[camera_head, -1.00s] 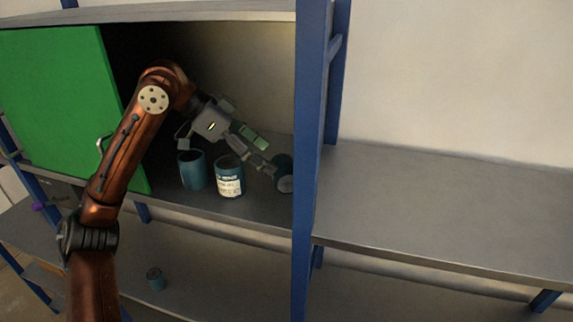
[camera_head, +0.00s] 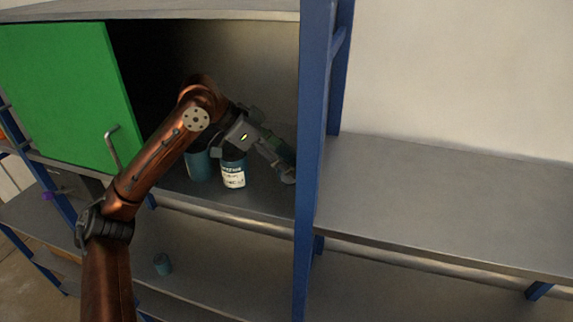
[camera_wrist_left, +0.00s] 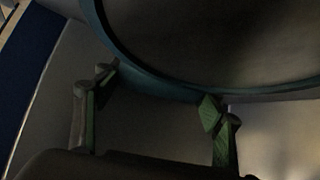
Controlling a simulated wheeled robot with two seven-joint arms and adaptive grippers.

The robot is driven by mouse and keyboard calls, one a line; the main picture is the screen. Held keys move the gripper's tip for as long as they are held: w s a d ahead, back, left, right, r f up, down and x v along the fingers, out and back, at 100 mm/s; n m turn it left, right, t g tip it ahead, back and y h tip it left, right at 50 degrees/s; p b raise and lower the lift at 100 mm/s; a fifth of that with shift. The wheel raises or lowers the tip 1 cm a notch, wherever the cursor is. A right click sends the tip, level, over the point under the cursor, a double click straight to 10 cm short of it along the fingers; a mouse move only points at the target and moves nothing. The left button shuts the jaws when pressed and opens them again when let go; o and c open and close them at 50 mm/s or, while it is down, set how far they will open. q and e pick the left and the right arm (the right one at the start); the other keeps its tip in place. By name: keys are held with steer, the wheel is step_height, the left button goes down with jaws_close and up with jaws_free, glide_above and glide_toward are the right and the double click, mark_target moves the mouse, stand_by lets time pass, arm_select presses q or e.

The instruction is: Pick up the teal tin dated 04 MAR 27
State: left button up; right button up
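My left gripper (camera_head: 282,163) reaches into the shelf bay beside the blue post. In the left wrist view its two green-padded fingers (camera_wrist_left: 158,112) stand wide apart. A teal tin (camera_wrist_left: 160,82) fills the top of that view, very close to the fingertips and wider than the gap. In the head view this tin (camera_head: 289,177) is mostly hidden behind the gripper, and no date shows on it. A teal tin with a white label (camera_head: 233,174) stands left of the gripper; its print is too small to read. Another teal tin (camera_head: 198,166) stands further left, partly behind my arm. My right gripper is not in view.
A green door panel (camera_head: 70,95) with a handle covers the bay's left part. The blue post (camera_head: 312,150) is close on the gripper's right. The right shelf (camera_head: 440,205) is empty.

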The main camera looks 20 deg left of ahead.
arm_select(q)
steer(key=c, duration=0.7)
steer(key=shift+r, duration=0.1)
